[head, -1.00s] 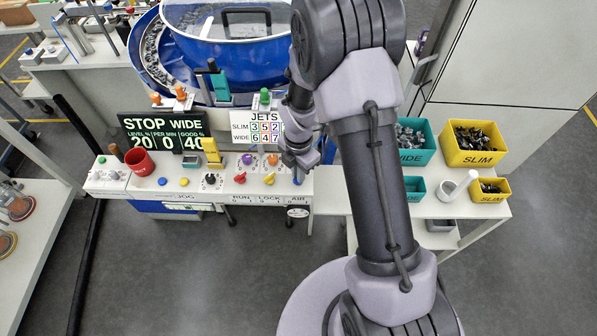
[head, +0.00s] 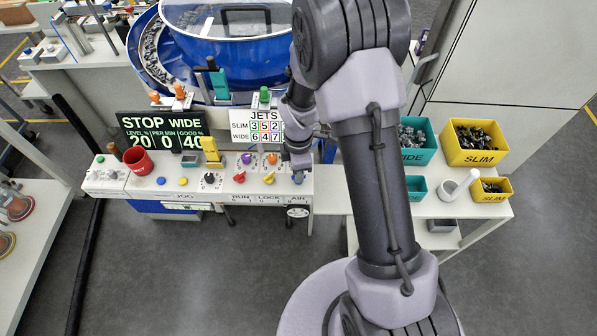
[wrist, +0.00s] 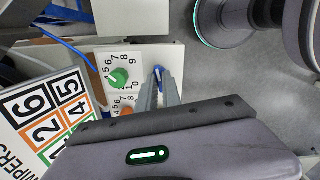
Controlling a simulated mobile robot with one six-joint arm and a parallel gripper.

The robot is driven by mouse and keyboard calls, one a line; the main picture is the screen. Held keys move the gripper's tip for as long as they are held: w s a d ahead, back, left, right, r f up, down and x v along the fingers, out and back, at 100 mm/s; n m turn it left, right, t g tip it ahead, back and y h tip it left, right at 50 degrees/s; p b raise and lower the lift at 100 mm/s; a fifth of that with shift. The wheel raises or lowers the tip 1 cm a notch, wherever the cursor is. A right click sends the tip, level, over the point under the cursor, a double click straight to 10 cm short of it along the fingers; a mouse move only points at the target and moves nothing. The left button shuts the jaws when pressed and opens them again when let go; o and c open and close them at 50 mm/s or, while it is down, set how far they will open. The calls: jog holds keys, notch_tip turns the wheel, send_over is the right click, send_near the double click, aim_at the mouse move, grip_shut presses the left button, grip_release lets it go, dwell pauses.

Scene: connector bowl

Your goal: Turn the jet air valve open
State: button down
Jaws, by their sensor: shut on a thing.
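The jet air valve shows as a small blue handle (head: 298,179) at the right end of the white control panel, above the AIR label. In the wrist view the blue handle (wrist: 158,70) lies at the tips of my two grey fingers. My gripper (head: 298,170) points down onto the handle from above. In the wrist view my gripper (wrist: 161,84) is shut on the blue handle, and its fingers hide part of it.
A green dial knob (wrist: 119,76) stands close beside the valve. Red (head: 268,179) and yellow (head: 242,179) knobs sit left of it on the panel. The JETS board (head: 250,125) stands behind. Teal (head: 418,145) and yellow (head: 474,143) bins lie to the right.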

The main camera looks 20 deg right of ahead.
jog(key=m+b, duration=0.1)
jog(key=m, duration=0.4)
jog(key=shift+m, duration=0.3)
jog(key=m+b, duration=0.1)
jog(key=m, duration=0.4)
jog(key=shift+m, duration=0.3)
jog(key=c, duration=1.5)
grip_release()
jog(key=shift+r, duration=0.15)
notch_tip(320, 180, up, 17)
jog(key=p, duration=0.4)
jog(key=shift+r+p, duration=0.1)
jog(key=shift+p, duration=0.3)
